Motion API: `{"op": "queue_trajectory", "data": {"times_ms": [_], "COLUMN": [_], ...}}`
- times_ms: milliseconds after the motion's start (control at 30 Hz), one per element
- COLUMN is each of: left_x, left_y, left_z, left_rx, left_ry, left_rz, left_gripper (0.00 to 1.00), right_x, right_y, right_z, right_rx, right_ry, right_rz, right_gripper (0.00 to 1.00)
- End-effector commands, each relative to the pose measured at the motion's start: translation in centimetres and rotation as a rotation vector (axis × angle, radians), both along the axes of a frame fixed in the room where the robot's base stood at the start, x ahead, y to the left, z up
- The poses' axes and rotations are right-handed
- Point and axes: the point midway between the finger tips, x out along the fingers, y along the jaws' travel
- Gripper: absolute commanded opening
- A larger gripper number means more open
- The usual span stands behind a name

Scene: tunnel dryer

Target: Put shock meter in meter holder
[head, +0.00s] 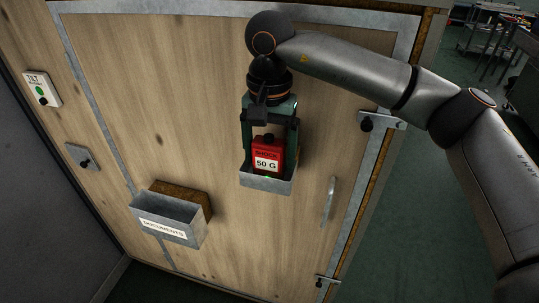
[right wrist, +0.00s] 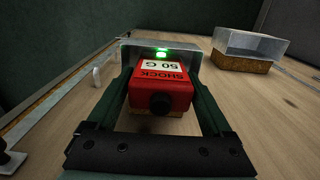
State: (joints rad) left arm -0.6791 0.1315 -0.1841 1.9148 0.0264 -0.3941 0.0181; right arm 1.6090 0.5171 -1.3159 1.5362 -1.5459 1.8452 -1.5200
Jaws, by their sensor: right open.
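The shock meter (head: 267,155) is a red box with a white "50 G" label and a black knob on top. It sits upright in the meter holder (head: 266,185), a grey metal pocket on the wooden panel, with a green light glowing at the front. The right wrist view shows the meter (right wrist: 161,88), the holder (right wrist: 190,54) and the green light close up. My right gripper (head: 268,148) is open, with one finger on each side of the meter; in the right wrist view (right wrist: 160,95) gaps show beside the red box. My left gripper is not in view.
A grey documents box (head: 170,218) is fixed on the panel to the left of the holder. A door handle (head: 328,201) and a latch (head: 380,121) are to the right. A white tilt indicator (head: 42,88) is at far left.

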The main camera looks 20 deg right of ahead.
Motion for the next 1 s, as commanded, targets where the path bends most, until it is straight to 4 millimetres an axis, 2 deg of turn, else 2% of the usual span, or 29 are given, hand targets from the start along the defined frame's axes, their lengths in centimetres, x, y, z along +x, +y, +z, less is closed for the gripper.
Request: {"op": "queue_trajectory", "data": {"times_ms": [300,500,667,1000], "left_x": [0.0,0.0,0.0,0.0], "left_y": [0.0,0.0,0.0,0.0], "left_z": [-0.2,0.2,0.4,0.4], "left_rx": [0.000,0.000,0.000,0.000], "left_ry": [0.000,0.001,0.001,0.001], "left_rz": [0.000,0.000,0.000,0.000], "left_gripper": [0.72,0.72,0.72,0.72], "right_x": [0.1,0.0,0.0,0.0], "right_y": [0.1,0.0,0.0,0.0], "right_z": [6.8,10.3,11.3,11.3], "right_rx": [0.001,0.001,-0.001,0.001], "right_ry": [-0.004,-0.003,-0.001,0.001], "right_rz": [0.000,0.000,0.001,0.002], "right_gripper": [0.85,0.85,0.85,0.85]}}
